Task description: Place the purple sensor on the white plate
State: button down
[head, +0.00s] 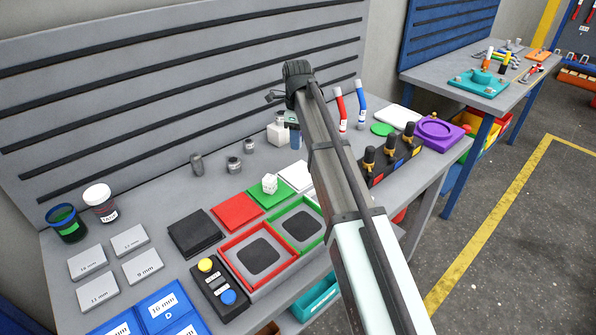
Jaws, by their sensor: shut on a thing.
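My arm reaches up the middle of the head view and bends down at its far end. My gripper (291,114) is small and partly covered by the arm; its fingertips are not clear. A small dark bluish thing (295,136) shows just below it, and I cannot tell whether it is the purple sensor. No other purple sensor stands out. A flat white plate (296,175) lies beside the green plate (269,194), left of my forearm, which covers part of that area. Another white plate (398,117) lies at the back right.
A white block (277,134) and grey metal parts (234,164) stand near the back. A purple tray (440,134) and black-and-gold fixtures (388,158) stand right of my arm. Red and green framed trays (286,262) lie in front. Red and black plates lie left of the green one.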

aim_at(301, 174)
jog(key=shift+s+d, duration=0.4)
jog(key=shift+d, duration=0.1)
jog(key=shift+d+f, duration=0.1)
jog(key=shift+f, duration=4.85)
jog(key=shift+f, duration=0.1)
jog(key=c, duration=0.8)
grip_release()
notch_tip(301, 174, up, 12)
